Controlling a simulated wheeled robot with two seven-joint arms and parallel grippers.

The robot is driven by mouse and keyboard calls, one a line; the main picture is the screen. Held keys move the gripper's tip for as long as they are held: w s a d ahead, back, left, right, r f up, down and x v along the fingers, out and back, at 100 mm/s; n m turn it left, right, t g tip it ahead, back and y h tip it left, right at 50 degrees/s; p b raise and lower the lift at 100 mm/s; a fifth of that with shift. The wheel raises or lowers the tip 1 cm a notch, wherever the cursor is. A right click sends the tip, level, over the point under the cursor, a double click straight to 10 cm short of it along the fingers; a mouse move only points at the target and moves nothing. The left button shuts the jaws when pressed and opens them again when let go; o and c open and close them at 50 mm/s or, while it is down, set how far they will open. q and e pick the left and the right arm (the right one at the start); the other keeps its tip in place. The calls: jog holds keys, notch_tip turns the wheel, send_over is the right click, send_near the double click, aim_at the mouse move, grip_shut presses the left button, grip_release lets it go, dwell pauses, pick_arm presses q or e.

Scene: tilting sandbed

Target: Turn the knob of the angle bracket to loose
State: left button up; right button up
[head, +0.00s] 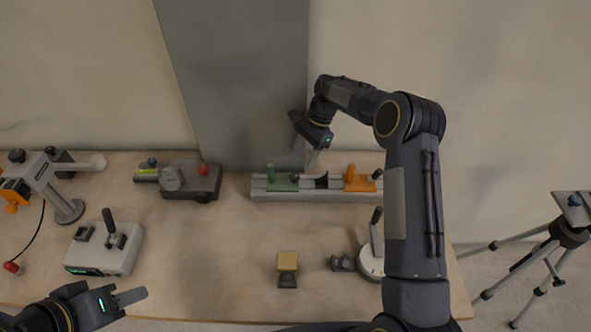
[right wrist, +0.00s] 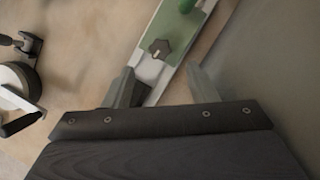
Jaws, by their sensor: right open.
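A long grey rail (head: 325,196) lies along the back of the table. It carries a green carriage (head: 283,186) with an upright green post (head: 271,172) and a dark knob (head: 294,178), a small black piece (head: 322,181), and an orange carriage (head: 360,184). I cannot tell for sure which is the angle bracket. My right gripper (head: 312,160) is open above the rail, just right of the green carriage. In the right wrist view the dark lobed knob (right wrist: 160,48) on the green plate (right wrist: 178,28) lies beyond the open fingers, not touched. My left gripper (head: 130,297) is at the front left.
A grey device with a red button (head: 203,170) stands left of the rail. A lever box (head: 105,245) and an arm stand (head: 62,195) are at the left. A yellow-topped block (head: 287,262) and a round-based lever (head: 372,260) are in front. A panel rises behind the rail.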

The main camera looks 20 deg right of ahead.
aim_at(295, 175)
jog(key=b+x, duration=0.4)
jog(key=x, duration=0.2)
jog(key=shift+a+f, duration=0.15)
jog(key=shift+f, duration=0.05)
jog(key=c, duration=1)
